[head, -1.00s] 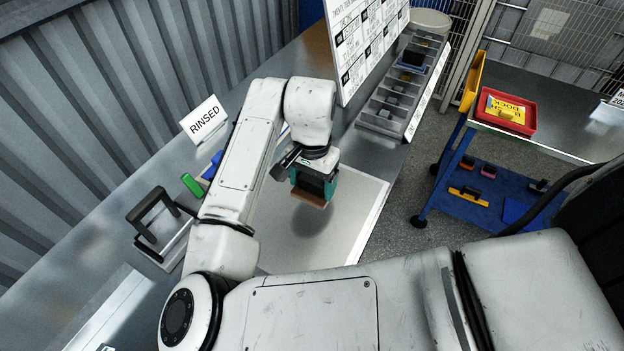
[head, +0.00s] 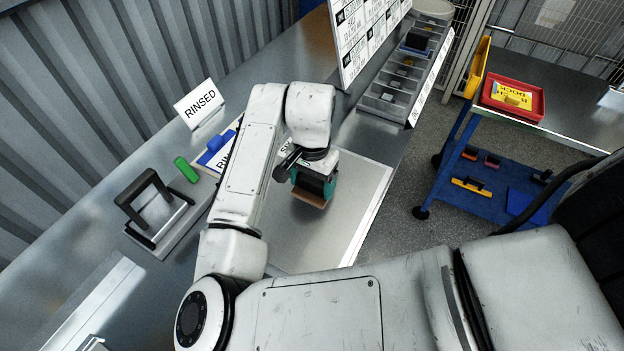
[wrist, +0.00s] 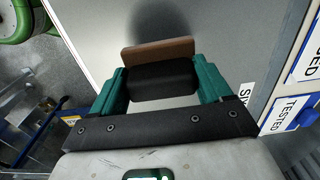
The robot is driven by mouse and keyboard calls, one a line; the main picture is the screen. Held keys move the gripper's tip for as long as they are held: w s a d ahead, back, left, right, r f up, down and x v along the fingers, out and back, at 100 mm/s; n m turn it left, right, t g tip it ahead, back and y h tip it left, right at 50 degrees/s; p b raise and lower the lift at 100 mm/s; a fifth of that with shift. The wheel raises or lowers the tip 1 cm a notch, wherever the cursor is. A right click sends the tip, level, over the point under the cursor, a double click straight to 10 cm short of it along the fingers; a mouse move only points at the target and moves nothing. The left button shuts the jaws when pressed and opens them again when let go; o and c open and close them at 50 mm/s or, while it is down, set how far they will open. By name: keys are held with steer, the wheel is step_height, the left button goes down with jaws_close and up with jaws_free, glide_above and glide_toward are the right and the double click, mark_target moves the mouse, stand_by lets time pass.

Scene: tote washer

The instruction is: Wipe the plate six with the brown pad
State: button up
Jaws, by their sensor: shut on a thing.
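A pale grey plate (head: 345,205) lies flat on the bench, with a white border and a label partly hidden by my arm. My gripper (head: 314,184) has teal fingers shut on the black handle (wrist: 162,80) of the brown pad (head: 310,198). I cannot tell whether pad and plate touch.
A "RINSED" sign (head: 199,104), a green block (head: 186,169) and a black-handled fixture (head: 155,211) stand left on the bench. A divided grey tray (head: 392,88) is behind. A blue cart (head: 480,190) with a red tray (head: 513,97) stands right across the floor.

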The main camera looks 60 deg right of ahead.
steer(key=shift+f, duration=0.1)
stand_by(0.3)
steer(key=shift+f+b, duration=0.35)
steer(key=shift+f+b, duration=0.7)
steer(key=shift+f, duration=0.3)
steer(key=shift+s+d+r+p, duration=0.1)
steer(key=shift+s+d+p, duration=0.25)
steer(key=shift+d, duration=0.2)
steer(key=shift+s+d+p, duration=0.3)
steer(key=shift+s+d, duration=0.1)
steer(key=shift+d, duration=0.35)
steer(key=shift+s+d+p, duration=0.25)
steer(key=shift+s+d, duration=0.2)
steer(key=shift+d, duration=0.3)
steer(key=shift+s+d+p, duration=0.3)
steer(key=shift+s+d, duration=0.1)
steer(key=shift+d, duration=0.35)
steer(key=shift+w, duration=0.1)
